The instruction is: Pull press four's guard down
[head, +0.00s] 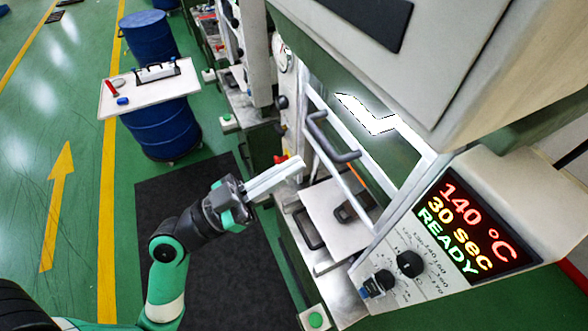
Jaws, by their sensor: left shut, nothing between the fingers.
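The press nearest me has a guard, a pale frame with a see-through panel (372,165) and a dark grey bar handle (335,143) on its front. The guard sits above the press's work area, where a light plate with a dark-handled piece (352,207) shows below it. I see no number on this press. My left gripper (299,164) is shut and empty, its pale fingers pointing toward the press. In the picture it lies a little left of and below the handle, apart from it. My right gripper is out of view.
The press's control box has a display (462,228) reading 140 °C, 30 sec, READY, above dark knobs (410,263). A green button (315,319) is at the bottom. A blue drum (165,128) with a white tray (110,99) stands left. A dark mat (190,260) covers the floor.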

